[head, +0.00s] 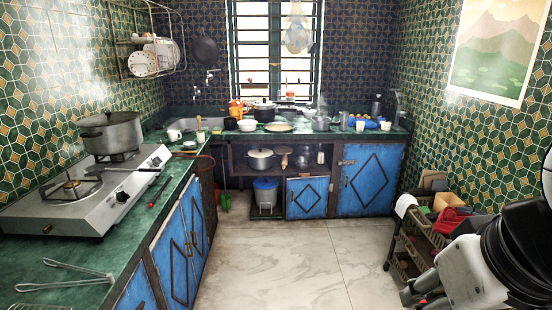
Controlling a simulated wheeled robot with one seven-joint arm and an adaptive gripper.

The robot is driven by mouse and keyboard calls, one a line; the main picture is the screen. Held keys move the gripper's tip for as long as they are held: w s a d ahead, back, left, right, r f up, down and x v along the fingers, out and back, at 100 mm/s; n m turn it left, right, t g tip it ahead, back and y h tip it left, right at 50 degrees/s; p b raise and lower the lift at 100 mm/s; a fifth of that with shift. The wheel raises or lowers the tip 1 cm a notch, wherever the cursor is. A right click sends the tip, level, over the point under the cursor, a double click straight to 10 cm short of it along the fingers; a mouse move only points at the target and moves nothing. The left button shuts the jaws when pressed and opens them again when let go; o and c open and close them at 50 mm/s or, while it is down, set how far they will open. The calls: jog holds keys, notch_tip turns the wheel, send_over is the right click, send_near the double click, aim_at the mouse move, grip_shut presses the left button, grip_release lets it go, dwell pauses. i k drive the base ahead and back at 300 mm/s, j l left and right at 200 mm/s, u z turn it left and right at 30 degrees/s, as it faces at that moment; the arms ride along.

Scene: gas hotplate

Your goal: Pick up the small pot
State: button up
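Several pots are in the head view, and I cannot tell which one the task calls the small pot. A grey metal pot with a lid (110,133) stands upright on the rear burner of the gas hotplate (95,192) at the left. A lidded pot (264,111) and an open silver pot (321,122) stand on the back counter. A white lidded pot (260,159) sits on the shelf below. What looks like my gripper (415,292) is low at the right edge, far from all the pots. Its fingers are too unclear to judge open or shut.
The tiled floor (275,265) in the middle is clear. A rack cart (412,245) with items stands at the right, close to my arm. Tongs (80,268) and a red-handled utensil (158,192) lie on the green left counter (100,250). Blue cabinets (372,182) line the back.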

aim_at(323, 125)
jog(key=i+l+u, duration=0.2)
jog(key=i, duration=1.65)
jog(key=i+z, duration=0.25)
jog(key=i, duration=0.2)
jog(key=i+j+z, duration=0.2)
jog(key=i, duration=0.2)
jog(key=i+j+z, duration=0.25)
jog(key=i, duration=0.2)
jog(key=i+j+z, duration=0.25)
jog(key=i, duration=0.15)
jog(key=i+j, duration=0.25)
jog(key=j, duration=0.15)
jog(key=i+j, duration=0.25)
jog(key=j, duration=0.15)
jog(key=i+j+u, duration=0.1)
jog(key=i+j, duration=0.15)
jog(key=j, duration=0.15)
